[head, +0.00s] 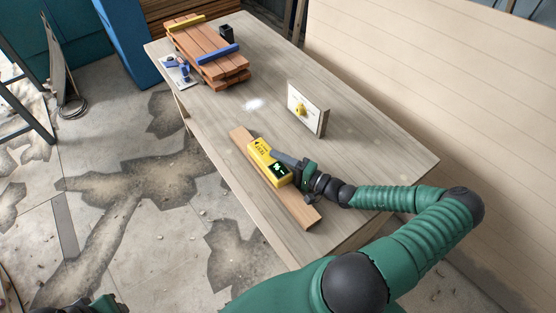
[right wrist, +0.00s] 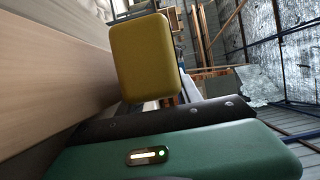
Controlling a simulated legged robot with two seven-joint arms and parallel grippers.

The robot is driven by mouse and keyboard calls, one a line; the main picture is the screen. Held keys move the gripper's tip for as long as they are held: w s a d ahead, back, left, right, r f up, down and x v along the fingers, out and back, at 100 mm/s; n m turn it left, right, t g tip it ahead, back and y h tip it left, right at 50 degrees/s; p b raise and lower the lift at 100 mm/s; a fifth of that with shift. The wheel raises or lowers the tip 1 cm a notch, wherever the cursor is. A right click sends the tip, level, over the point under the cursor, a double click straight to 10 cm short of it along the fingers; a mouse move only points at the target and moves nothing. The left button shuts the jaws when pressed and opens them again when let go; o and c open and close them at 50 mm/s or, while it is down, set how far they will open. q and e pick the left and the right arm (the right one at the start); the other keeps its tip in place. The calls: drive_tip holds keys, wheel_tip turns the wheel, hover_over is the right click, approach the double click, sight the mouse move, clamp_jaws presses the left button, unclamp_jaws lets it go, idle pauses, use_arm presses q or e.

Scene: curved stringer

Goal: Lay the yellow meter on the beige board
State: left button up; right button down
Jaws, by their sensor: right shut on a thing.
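The yellow meter (head: 262,158) has a dark display with green marks at its near end. It is over the middle of the beige board (head: 301,211), a long narrow plank lying slantwise on the table. My right gripper (head: 286,162) is shut on the meter from its right side. In the right wrist view the meter (right wrist: 142,58) is a plain yellow block beside a wood surface (right wrist: 55,88). I cannot tell whether the meter touches the board or is just above it. Only a green piece of my left arm shows at the bottom left of the head view; its jaws are outside.
The board lies on a wooden table (head: 228,112). A white panel with a yellow knob (head: 301,109) stands upright behind the gripper. Stacked reddish planks (head: 208,50), a blue clamp (head: 218,55) and a dark cup (head: 226,33) are at the far end. The table between is clear.

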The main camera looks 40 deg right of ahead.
drive_tip(key=shift+d+f, duration=0.2)
drive_tip(key=shift+f, duration=0.25)
drive_tip(key=c, duration=1.3)
unclamp_jaws()
drive_tip(key=o, duration=0.5)
drive_tip(key=shift+s, duration=0.1)
drive_tip(key=shift+a+f, duration=0.1)
drive_tip(key=shift+a, duration=0.05)
drive_tip(key=shift+r, duration=0.5)
drive_tip(key=v, duration=0.8)
drive_tip(key=b+v, duration=0.1)
drive_tip(key=v, duration=0.3)
drive_tip(key=shift+r, duration=0.25)
